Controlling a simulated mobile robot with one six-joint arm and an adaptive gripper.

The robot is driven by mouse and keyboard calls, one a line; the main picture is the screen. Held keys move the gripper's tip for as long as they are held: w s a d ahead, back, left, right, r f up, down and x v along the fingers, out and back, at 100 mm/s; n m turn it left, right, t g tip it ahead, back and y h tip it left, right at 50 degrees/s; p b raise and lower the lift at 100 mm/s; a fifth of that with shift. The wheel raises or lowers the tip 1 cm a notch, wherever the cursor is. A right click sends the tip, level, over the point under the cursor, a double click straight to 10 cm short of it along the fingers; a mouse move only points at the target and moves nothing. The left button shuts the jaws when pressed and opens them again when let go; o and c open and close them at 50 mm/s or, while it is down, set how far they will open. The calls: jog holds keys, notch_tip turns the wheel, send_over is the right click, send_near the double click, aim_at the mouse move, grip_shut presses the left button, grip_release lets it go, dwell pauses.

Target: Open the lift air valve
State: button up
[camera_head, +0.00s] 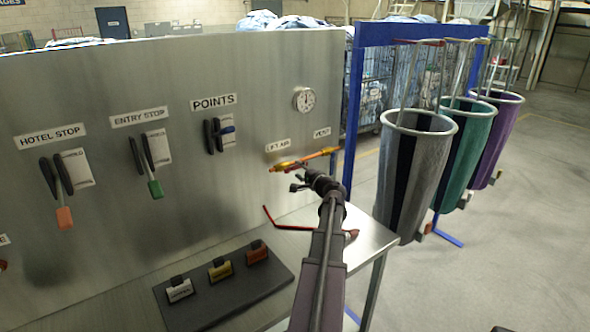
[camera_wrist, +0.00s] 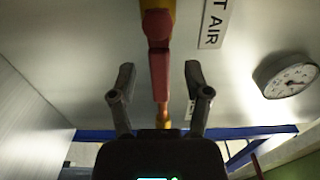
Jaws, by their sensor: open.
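The lift air valve (camera_head: 290,165), yellow with a red-orange part, is mounted on the steel panel beneath the LIFT AIR label (camera_head: 278,146). A VENT label (camera_head: 322,132) is to its right. My gripper (camera_head: 298,182) is open and empty just in front of and below the valve. In the wrist view, the red and yellow valve (camera_wrist: 159,75) runs lengthwise between the two spread fingers of my gripper (camera_wrist: 159,78), with gaps on both sides. Its lower end is partly hidden by the gripper body.
A round gauge (camera_head: 304,99) is above the valve. Hotel Stop (camera_head: 65,190), Entry Stop and Points levers are to the left. A steel table (camera_head: 375,238) below bears a dark tray with tagged blocks and a red bent rod. Hanging bags (camera_head: 415,170) stand right on a blue frame.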

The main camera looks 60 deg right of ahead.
jog(key=v, duration=0.9)
jog(key=shift+s, duration=0.2)
jog(key=shift+a+r, duration=0.1)
